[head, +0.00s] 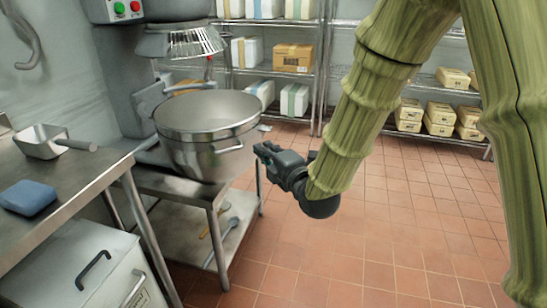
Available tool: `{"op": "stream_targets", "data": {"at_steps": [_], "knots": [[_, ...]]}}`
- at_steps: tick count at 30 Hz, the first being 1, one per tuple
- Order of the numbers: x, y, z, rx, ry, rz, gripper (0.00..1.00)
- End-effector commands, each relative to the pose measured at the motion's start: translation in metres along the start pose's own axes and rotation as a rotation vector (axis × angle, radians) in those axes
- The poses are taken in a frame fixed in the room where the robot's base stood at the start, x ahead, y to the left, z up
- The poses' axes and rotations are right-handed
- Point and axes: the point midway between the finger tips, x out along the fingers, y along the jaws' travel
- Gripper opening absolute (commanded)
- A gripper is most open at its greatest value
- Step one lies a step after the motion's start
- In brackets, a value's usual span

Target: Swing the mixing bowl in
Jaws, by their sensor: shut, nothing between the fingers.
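The wire guard (198,43) under the mixer head is above the bowl's rim. My gripper (262,150) is shut and empty, just right of the bowl's handle. A small gap seems to show between the fingertips and the bowl, but I cannot tell whether they touch.
A steel table (85,180) at left carries a scoop (55,142) and a blue sponge (27,197). A low steel stand (190,188) is under the bowl. Shelves with boxes (293,58) line the back. The tiled floor (390,230) at right is clear.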

Motion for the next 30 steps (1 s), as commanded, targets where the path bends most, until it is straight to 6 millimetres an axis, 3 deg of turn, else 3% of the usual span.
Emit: {"op": "stream_targets", "data": {"at_steps": [6, 13, 30], "knots": [[0.037, -0.001, 0.001, 0.003, -0.001, 0.001, 0.00], [0.057, -0.001, 0.021, 0.003, -0.002, 0.001, 0.00], [0.066, 0.000, 0.029, 0.001, 0.000, 0.000, 0.00]]}}
